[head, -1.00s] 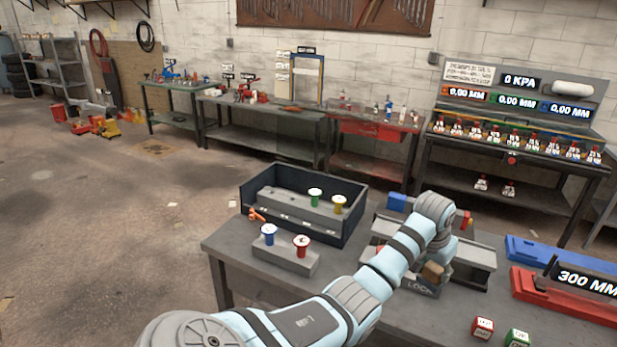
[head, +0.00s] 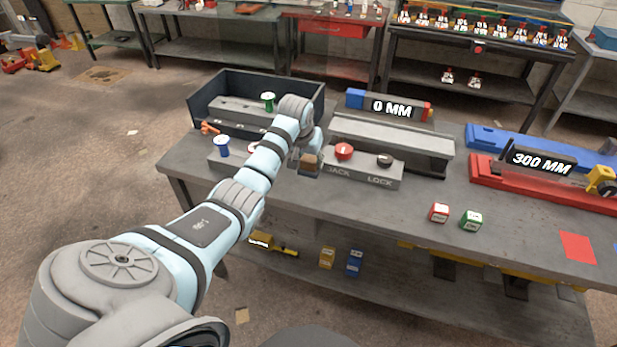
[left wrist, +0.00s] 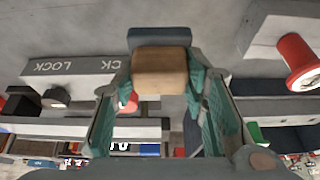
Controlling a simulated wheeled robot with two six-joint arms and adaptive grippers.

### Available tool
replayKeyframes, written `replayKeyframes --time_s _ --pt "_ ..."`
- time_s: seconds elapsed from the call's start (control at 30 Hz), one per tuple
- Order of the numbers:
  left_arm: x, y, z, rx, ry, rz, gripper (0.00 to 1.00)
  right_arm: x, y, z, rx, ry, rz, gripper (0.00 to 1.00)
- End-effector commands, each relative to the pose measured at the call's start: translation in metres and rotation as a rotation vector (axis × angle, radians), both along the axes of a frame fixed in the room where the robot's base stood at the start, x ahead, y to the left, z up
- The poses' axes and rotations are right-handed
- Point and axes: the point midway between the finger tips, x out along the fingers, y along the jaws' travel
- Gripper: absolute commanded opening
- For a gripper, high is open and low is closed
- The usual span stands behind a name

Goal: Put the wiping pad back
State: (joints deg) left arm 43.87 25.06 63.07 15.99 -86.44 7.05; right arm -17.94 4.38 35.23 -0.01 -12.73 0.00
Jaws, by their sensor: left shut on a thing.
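My left gripper (head: 306,156) is shut on the wiping pad (head: 309,166), a tan wooden block with a dark grey pad on one face. It holds the pad near the left end of the grey block marked JACK and LOCK (head: 345,171). In the left wrist view the wiping pad (left wrist: 160,72) sits between both fingers, its dark face outward. Whether the pad touches the bench below is hard to tell. My right gripper is not in view.
A dark open box (head: 203,106) is behind. The bench front (head: 370,210) is clear.

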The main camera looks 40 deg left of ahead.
Motion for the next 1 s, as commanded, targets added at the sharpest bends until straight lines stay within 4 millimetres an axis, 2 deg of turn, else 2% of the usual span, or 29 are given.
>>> replayKeyframes --time_s 0.03,0.2,0.33,0.53,0.7,0.73,0.83,0.87,1.0 --pt "0.000 0.000 -0.013 -0.001 0.002 0.000 0.17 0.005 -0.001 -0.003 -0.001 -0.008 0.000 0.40" --pt "0.000 0.000 -0.039 -0.001 0.002 0.001 0.17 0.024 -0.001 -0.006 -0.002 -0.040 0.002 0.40" --pt "0.001 0.000 -0.064 0.000 0.000 0.000 0.17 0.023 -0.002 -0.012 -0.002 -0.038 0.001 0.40" --pt "0.002 -0.001 -0.068 0.001 -0.003 -0.002 0.17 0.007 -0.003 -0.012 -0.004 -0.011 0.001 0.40" --pt "0.001 0.000 -0.071 0.001 -0.002 -0.001 0.17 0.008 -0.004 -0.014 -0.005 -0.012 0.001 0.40" --pt "0.001 0.000 -0.071 0.001 -0.002 -0.001 0.41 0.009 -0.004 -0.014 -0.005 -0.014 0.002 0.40" --pt "0.001 0.000 -0.071 0.001 -0.002 -0.001 0.57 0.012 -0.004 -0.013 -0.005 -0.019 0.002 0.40" --pt "0.001 0.000 -0.070 0.001 -0.002 -0.001 0.60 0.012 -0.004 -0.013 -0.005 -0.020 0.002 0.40" --pt "0.001 0.000 -0.070 0.001 -0.002 -0.001 0.60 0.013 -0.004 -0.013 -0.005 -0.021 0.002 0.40"
